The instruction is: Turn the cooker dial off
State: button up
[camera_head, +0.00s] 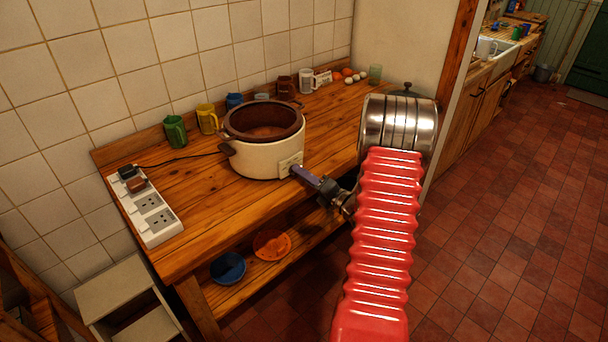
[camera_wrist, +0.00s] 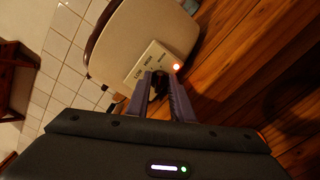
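The cooker (camera_head: 262,162) is a cream pot with a brown inner bowl, standing on the wooden counter. In the wrist view its cream body (camera_wrist: 135,40) carries a pale control panel (camera_wrist: 142,66) with lettering and a glowing orange-red lamp (camera_wrist: 176,67). My gripper (camera_head: 296,170) reaches the panel from the right. In the wrist view its two purple-grey fingers (camera_wrist: 158,80) end at the panel, one on each side of a dark thing that seems to be the dial (camera_wrist: 158,88). The dial's marking is hidden, and I cannot tell whether the fingers press on it.
A white power strip (camera_head: 152,212) lies at the counter's left end, with a black cable to the cooker. Green (camera_head: 174,131) and yellow (camera_head: 207,118) mugs and other cups stand along the wall. A blue bowl (camera_head: 228,267) and an orange one (camera_head: 271,244) sit on the lower shelf.

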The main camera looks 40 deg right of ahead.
grip_shut()
jog(key=shift+d, duration=0.15)
